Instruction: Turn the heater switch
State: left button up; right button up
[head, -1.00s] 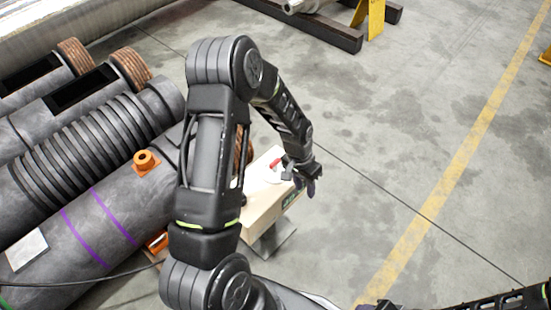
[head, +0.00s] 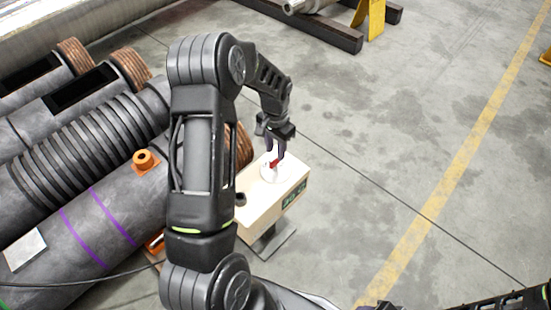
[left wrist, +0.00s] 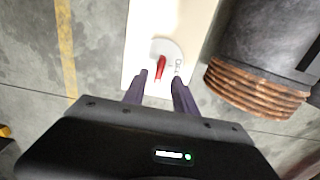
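The heater is a cream box (head: 258,212) with a green display on its side. On its top is a white dial plate with a red switch handle (head: 274,163), which also shows in the left wrist view (left wrist: 161,68). My left gripper (head: 277,150) is right over the dial, fingers pointing down. In the left wrist view its two dark fingers (left wrist: 159,80) are apart, one on each side of the red handle's line. I cannot tell whether they touch it. My right arm shows at the lower right; a dark end part at the bottom edge is cut off.
Large grey barrels (head: 70,220) with ribs and copper-coloured rings lie left of the heater; one ring (left wrist: 255,90) is close beside it in the left wrist view. An orange fitting (head: 145,160) sits on a barrel. The floor to the right is clear.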

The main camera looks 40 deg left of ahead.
aim_at(275, 160)
pick_arm(q)
notch_tip(275, 160, down, 5)
jog(key=shift+r+b, duration=0.2)
jog(key=shift+b, duration=0.15)
jog(key=shift+c, duration=0.4)
grip_shut()
